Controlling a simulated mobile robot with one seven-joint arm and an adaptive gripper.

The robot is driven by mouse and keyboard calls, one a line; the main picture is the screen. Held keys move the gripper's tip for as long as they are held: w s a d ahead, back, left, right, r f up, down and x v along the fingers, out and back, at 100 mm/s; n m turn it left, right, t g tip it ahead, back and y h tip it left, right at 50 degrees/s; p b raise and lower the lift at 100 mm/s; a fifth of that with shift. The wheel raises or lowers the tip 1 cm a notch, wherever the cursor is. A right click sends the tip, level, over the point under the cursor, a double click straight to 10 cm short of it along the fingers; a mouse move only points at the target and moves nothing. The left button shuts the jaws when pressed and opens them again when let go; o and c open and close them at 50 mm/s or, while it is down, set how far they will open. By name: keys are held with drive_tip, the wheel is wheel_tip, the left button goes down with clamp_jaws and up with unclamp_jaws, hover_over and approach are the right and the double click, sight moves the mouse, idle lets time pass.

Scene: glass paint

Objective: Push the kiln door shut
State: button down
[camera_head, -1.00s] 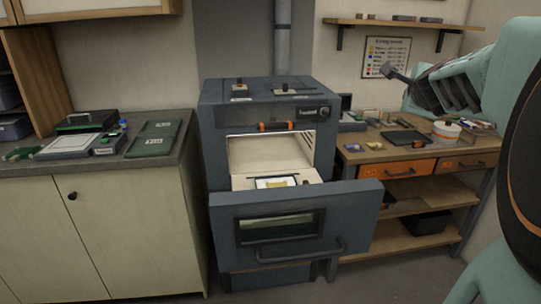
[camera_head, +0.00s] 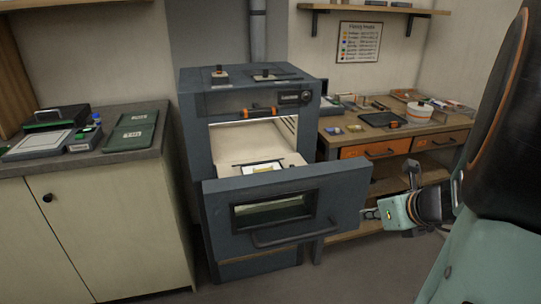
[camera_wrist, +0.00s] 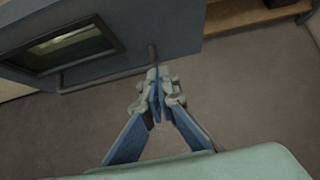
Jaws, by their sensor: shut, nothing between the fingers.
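The grey-blue kiln (camera_head: 240,150) stands in the middle of the head view. Its front door (camera_head: 287,212) is open, tipped down and outward, with a dark window and a bar handle (camera_head: 297,235) facing me. A pale tray or plate (camera_head: 263,169) with a yellowish piece shows inside the bright chamber. My gripper (camera_head: 368,214) is shut and empty, just right of the door's right edge. In the wrist view my gripper's closed fingertips (camera_wrist: 158,75) are close to the door's lower corner and the handle's end; whether they touch I cannot tell.
A left counter (camera_head: 160,157) holds a green board (camera_head: 132,131) and boxes. On the right, a wooden workbench (camera_head: 440,127) with orange drawers carries tools and a white pot (camera_head: 419,112). Open floor (camera_wrist: 240,90) lies in front of the kiln.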

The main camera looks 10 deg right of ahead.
sight(338, 208)
drive_tip(key=x, duration=0.3)
drive_tip(key=w+r+b+x, duration=0.1)
drive_tip(key=x, duration=0.3)
drive_tip(key=b+x, duration=0.1)
drive_tip(key=x, duration=0.3)
drive_tip(key=shift+w+r, duration=0.2)
drive_tip(key=shift+w, duration=0.7)
drive_tip(key=shift+w, duration=0.1)
